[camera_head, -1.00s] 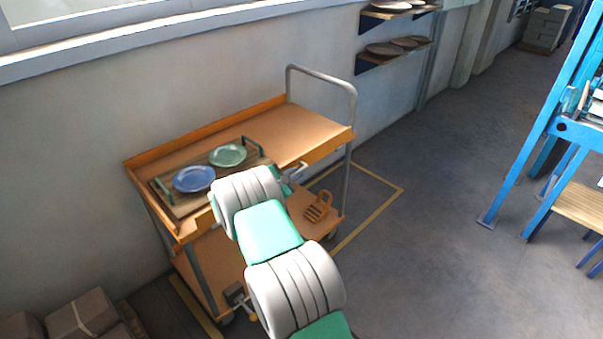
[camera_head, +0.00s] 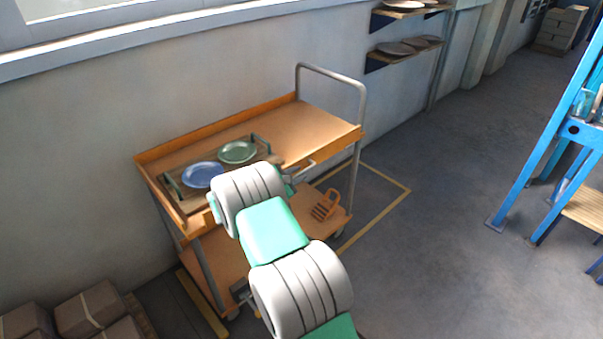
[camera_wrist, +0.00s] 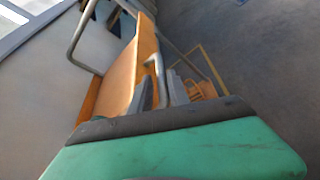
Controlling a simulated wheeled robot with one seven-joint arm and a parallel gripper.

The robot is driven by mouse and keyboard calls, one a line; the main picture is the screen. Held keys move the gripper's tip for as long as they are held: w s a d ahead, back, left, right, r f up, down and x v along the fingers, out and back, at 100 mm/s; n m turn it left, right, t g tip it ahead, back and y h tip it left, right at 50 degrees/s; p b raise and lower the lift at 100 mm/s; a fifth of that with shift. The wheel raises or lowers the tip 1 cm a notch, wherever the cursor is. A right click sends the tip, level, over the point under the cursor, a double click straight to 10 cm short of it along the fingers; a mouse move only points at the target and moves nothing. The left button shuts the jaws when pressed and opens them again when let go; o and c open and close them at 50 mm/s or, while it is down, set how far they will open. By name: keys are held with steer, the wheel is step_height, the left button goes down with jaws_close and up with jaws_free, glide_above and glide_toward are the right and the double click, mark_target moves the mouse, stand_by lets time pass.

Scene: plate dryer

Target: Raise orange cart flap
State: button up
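The orange cart (camera_head: 315,120) stands by the wall. Its near edge has an orange lip (camera_head: 340,146) on the right; the middle of that edge is hidden behind my arm, so I cannot tell the flap's angle. A thin grey bar handle (camera_head: 303,172) sticks out from this edge. In the wrist view the orange panel (camera_wrist: 148,55) lies ahead, with the handle (camera_wrist: 158,66) running down towards my fingers. My gripper (camera_wrist: 160,95) has its grey fingers at the handle's lower end, seemingly one on each side. I cannot tell if they press on it.
A wooden tray (camera_head: 181,194) on the cart top holds a blue plate (camera_head: 203,175) and a green plate (camera_head: 237,152). An orange slotted item (camera_head: 325,205) is on the lower shelf. Boxes (camera_head: 90,312) stand lower left, a blue frame (camera_head: 545,150) right. Open floor lies between.

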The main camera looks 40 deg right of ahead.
steer(key=v, duration=0.5)
steer(key=shift+w, duration=0.1)
steer(key=s+a+r+m+y+p, duration=0.2)
steer(key=s+a+r+m+y, duration=0.15)
steer(key=a+r, duration=0.2)
steer(key=s+a+r+m+y+p, duration=0.25)
steer(key=a+r+m+y, duration=0.2)
steer(key=a, duration=0.25)
steer(key=s+a+r+m+y+p, duration=0.1)
steer(key=s+a+r+m+y, duration=0.1)
steer(key=s+a, duration=0.7)
steer(key=s+a+r+m+g+y+p, duration=0.1)
steer(key=s+a+r+m+y, duration=0.2)
steer(key=s+a, duration=0.6)
steer(key=shift+s+a+r+m+y+p, duration=0.2)
steer(key=shift+s+r+m+y+p, duration=0.15)
steer(key=shift+s+r+m, duration=0.4)
steer(key=shift+s, duration=0.1)
